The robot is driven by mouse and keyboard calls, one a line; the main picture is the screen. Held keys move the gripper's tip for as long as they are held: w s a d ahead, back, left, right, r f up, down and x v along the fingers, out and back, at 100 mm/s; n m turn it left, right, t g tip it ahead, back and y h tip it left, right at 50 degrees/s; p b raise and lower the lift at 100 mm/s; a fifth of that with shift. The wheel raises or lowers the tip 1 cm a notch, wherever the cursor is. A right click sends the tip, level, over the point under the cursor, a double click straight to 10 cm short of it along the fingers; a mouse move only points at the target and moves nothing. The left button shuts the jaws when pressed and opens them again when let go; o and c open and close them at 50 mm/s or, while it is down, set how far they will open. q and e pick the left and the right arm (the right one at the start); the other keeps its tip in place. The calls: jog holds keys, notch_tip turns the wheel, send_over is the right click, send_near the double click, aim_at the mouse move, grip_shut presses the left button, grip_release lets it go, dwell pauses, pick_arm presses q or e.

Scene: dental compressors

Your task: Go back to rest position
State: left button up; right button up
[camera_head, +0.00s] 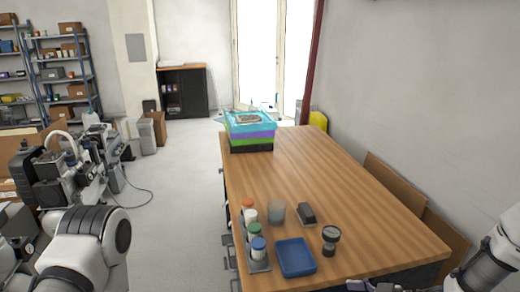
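My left arm comes in from the lower left, a white link with a dark ringed joint; its gripper is outside the picture. My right arm enters at the lower right. Dark parts of what looks like my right gripper (372,287) show at the bottom edge, cut off by the frame, over the near end of the table. Its fingers cannot be made out, and nothing held is visible.
A wooden table (330,185) bears a blue tray (295,258), several capped bottles in a rack, a grey cup (277,212), a dark block (306,213), a black-grey jar (331,236) and stacked coloured bins (250,133). Compressor equipment (50,178) stands left. Floor between is clear.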

jog(key=s+a+f+m+g+h, duration=0.2)
jog(key=s+f+m, duration=0.1)
jog(key=s+f, duration=0.45)
jog(key=s+a+f+m+g+h, duration=0.1)
jog(key=s+a+f+m+h, duration=0.1)
jog(key=s+f, duration=0.5)
jog(key=s+d+f+m+g+h, duration=0.3)
jog(key=s+d+m+h, duration=0.3)
jog(key=s+d, duration=0.2)
jog(key=shift+s+f, duration=0.75)
jog(key=shift+s, duration=0.35)
jog(key=shift+w, duration=0.1)
